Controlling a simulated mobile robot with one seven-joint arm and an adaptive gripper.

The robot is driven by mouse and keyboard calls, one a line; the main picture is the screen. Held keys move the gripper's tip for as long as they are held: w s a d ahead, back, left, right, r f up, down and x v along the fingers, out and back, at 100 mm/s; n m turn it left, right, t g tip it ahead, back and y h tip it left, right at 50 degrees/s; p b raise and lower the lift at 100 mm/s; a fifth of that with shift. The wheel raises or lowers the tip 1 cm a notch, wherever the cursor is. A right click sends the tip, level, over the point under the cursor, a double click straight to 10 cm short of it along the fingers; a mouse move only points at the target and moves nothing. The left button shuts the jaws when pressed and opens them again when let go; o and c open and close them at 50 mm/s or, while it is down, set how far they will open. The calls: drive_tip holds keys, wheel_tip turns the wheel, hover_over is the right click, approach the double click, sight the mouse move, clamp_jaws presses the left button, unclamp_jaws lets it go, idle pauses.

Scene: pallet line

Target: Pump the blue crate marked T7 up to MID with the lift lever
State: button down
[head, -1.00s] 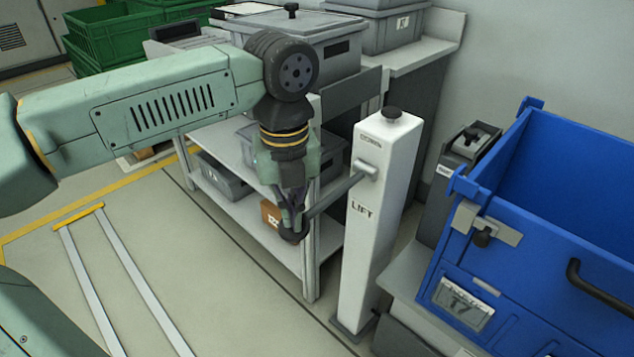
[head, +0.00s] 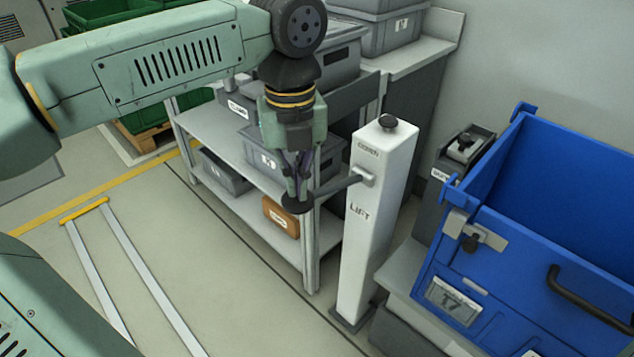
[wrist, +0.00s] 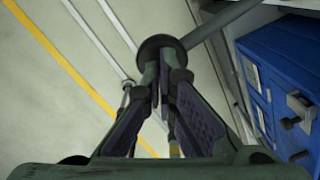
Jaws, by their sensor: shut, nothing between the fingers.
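The blue crate (head: 555,165) marked T7 stands at the right of the head view on a grey support; its label (head: 453,300) faces me. The white lift post (head: 372,240), marked LIFT, stands left of it. The grey lift lever (head: 342,187) sticks out left from the post, tilted slightly down to its dark round knob (head: 298,202). My gripper (head: 297,184) points down, shut and empty, with its fingertips right above the knob, touching or nearly so. In the wrist view the knob (wrist: 162,52) is at the fingertips. I cannot make out a MID mark.
A shelf (head: 225,190) with grey bins and a brown box (head: 281,217) stands close behind my gripper. A black knob (head: 388,121) tops the post. Green crates (head: 115,35) are at the back left. The floor at left is clear apart from pale rails (head: 95,275).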

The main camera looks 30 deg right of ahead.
idle(0.3)
wheel_tip(320, 180, up, 6)
drive_tip(key=p, duration=0.4)
drive_tip(key=shift+r, duration=0.1)
idle(0.3)
